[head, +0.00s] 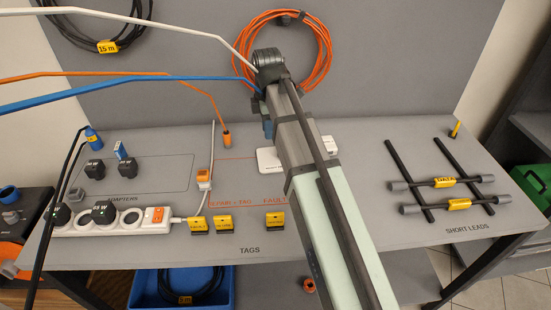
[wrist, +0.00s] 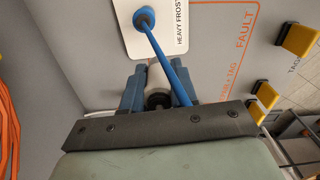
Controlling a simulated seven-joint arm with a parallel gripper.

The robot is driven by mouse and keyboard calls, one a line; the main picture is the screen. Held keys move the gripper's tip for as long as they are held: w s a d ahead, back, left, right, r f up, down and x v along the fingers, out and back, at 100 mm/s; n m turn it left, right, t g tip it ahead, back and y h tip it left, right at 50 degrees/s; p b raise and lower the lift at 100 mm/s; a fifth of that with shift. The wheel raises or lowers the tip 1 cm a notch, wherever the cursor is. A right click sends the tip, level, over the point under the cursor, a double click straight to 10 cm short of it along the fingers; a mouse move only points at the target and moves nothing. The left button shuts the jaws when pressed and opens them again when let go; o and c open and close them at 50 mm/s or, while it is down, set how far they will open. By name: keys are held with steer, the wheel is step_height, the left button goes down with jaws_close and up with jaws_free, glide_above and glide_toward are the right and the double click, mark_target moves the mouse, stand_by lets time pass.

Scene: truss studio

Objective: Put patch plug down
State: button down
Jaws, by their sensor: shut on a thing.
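My gripper (head: 268,127) points toward the grey board, left of the middle of the head view; my wrist hides part of it. In the wrist view its blue fingers (wrist: 158,88) are shut on a whitish cylinder, which looks like the patch plug (wrist: 155,73), with a dark round end toward the camera. A white cable (head: 205,29) runs in from the left and disappears behind my wrist. The plug's lower end is hidden, so I cannot tell whether it touches the board.
A blue cable ends in a blue plug (wrist: 143,17) at the white HEAVY FROST card (wrist: 176,40). An orange plug (head: 227,139) stands left of my gripper. Yellow tags (head: 275,220) line the front edge. A power strip (head: 125,221) is left; short leads (head: 446,182) lie right.

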mark_target(269, 161)
steer(key=shift+n, duration=0.5)
steer(key=shift+f, duration=5)
steer(key=shift+f, duration=0.2)
steer(key=c, duration=0.9)
jaws_free()
steer(key=shift+r, duration=0.2)
step_height(269, 161, up, 12)
